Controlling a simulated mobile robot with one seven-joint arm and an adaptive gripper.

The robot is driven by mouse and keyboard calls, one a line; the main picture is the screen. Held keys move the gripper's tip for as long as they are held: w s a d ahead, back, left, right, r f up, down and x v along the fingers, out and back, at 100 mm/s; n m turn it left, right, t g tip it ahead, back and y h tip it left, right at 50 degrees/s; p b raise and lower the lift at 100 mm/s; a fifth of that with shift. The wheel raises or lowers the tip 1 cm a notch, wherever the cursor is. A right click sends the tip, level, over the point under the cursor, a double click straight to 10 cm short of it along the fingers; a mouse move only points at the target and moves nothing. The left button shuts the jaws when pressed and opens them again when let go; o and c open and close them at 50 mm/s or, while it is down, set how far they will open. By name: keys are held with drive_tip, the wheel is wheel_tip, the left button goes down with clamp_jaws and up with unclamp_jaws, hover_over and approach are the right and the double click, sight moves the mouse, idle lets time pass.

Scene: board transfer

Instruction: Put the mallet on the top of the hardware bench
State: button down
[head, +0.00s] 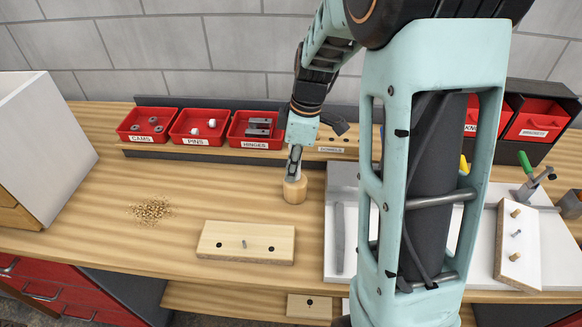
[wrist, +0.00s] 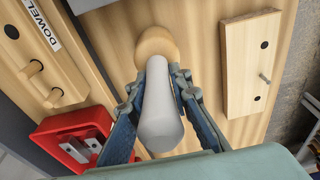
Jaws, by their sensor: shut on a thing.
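The mallet (head: 295,190) has a pale wooden head at its lower end and a grey-white handle standing up from it. In the wrist view the mallet's handle (wrist: 160,112) runs between the two fingers, with the round wooden head beyond their tips. My gripper (head: 294,165) is shut on the handle; its fingers also show in the wrist view (wrist: 162,82). The mallet is roughly upright over the wooden bench top (head: 200,275). I cannot tell whether its head touches the surface. My arm hides part of the bench to the right.
Red bins of cams (head: 142,138), pins (head: 198,141) and hinges (head: 254,143) line the back. A drilled board (head: 245,242) lies in front of the mallet. Wood crumbs (head: 151,210) lie left. A white panel (head: 337,268) lies right. Bare wood separates crumbs and mallet.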

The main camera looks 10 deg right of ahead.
drive_tip(key=c, duration=1.8)
unclamp_jaws()
drive_tip(key=shift+f, duration=0.15)
drive_tip(key=shift+o, duration=0.2)
drive_tip(key=r, duration=0.4)
drive_tip(key=d+r, duration=0.1)
drive_tip(key=r, duration=0.7)
drive_tip(key=shift+s+d+r, duration=0.15)
drive_tip(key=shift+s+d, duration=0.15)
